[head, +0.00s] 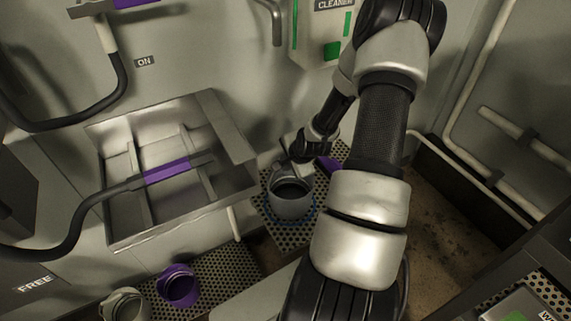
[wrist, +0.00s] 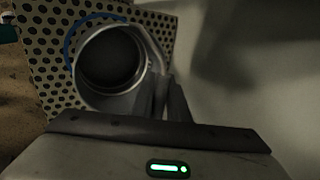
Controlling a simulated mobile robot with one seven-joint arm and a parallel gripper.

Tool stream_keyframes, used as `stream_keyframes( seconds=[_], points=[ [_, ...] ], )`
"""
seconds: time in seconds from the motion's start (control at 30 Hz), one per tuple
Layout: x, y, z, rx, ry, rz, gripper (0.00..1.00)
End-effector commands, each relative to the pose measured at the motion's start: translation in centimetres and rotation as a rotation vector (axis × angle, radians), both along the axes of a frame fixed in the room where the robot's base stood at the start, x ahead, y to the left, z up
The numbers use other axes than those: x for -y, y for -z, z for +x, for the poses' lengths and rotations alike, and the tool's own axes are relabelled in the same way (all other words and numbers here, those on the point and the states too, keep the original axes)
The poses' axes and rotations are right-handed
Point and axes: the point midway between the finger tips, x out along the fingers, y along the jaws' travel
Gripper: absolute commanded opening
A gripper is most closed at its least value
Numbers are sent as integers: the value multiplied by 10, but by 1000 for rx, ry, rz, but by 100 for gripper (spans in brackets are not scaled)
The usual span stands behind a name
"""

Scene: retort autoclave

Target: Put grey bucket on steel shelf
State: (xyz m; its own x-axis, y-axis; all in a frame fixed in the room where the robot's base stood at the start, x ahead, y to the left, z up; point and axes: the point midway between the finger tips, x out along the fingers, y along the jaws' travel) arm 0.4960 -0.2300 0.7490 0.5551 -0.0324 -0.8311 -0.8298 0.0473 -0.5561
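The grey bucket (head: 291,203) stands upright on a perforated metal shelf (head: 268,226), with a blue ring marked around its base. In the wrist view the bucket (wrist: 82,88) shows its round, dark open mouth. My gripper (head: 291,163) is at the bucket's back side, by its rim. In the wrist view the fingers (wrist: 168,98) are close together at the bucket's right side and look shut on its handle or side part. The exact contact is partly hidden. Which surface is the steel shelf is not clear from these views.
A metal sink-like tray (head: 128,244) with a purple-gripped hose is on the wall to the left. A purple bucket (head: 178,286) and a pale bucket (head: 125,305) stand on perforated plate at lower left. A green-marked cleaner dispenser (head: 318,35) hangs above. Pipes run along the right wall.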

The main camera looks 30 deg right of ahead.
Motion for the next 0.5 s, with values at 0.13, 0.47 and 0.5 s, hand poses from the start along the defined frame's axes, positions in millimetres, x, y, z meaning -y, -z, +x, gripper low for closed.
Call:
stream_keyframes(
  seconds=[0.13, 0.47, 0.5],
  points=[
    [0, 0, 0, -1, 0, 0, 30],
    [1, -7, -2, 0, 1, 0, 30],
    [1, -11, -5, 1, 1, 0, 30]
  ],
)
